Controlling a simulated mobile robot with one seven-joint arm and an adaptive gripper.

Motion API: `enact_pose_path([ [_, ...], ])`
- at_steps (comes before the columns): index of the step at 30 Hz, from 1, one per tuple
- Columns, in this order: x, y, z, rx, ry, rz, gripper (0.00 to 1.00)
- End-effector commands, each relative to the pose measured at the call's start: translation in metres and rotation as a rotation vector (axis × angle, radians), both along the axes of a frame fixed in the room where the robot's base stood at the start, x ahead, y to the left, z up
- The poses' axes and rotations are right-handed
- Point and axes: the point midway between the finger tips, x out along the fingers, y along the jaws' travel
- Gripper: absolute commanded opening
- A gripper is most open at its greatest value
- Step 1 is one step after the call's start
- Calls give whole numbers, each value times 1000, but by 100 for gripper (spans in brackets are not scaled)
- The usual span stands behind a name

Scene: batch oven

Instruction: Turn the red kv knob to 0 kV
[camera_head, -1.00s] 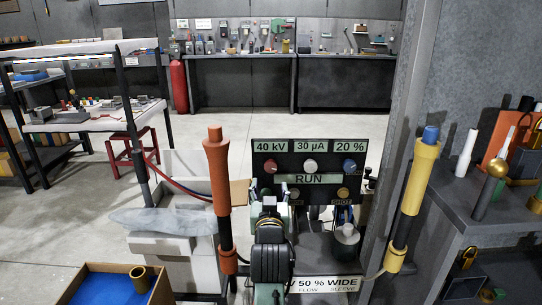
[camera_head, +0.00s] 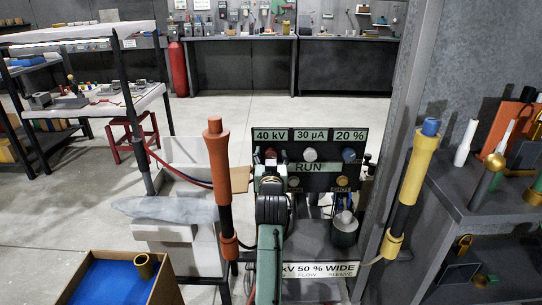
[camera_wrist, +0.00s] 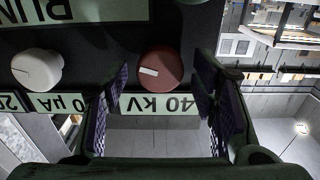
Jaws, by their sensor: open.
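The red kV knob (camera_wrist: 160,68) sits on the dark control panel, beside its label reading 40 kV (camera_wrist: 160,104), upside down in the wrist view. Its white mark points left in that view. My gripper (camera_wrist: 162,88) is open, with one finger on each side of the knob and a gap visible at both sides. In the head view my gripper (camera_head: 270,166) is in front of the panel's upper left and mostly hides the knob. The panel (camera_head: 333,180) displays 40 kV, 30 µA, 20 % and RUN.
A white knob (camera_wrist: 37,70) is beside the red one; it also shows in the head view (camera_head: 310,155). A blue knob (camera_head: 348,155) is further right. An orange-topped post (camera_head: 217,165) stands left of my arm and a yellow one (camera_head: 413,185) right of the panel.

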Motion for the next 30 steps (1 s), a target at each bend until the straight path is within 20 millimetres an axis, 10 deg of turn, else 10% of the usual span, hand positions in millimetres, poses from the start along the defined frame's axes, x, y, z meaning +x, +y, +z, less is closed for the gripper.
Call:
enact_pose_path([
  [30, 0, 0, 0, -2, 0, 0, 6],
])
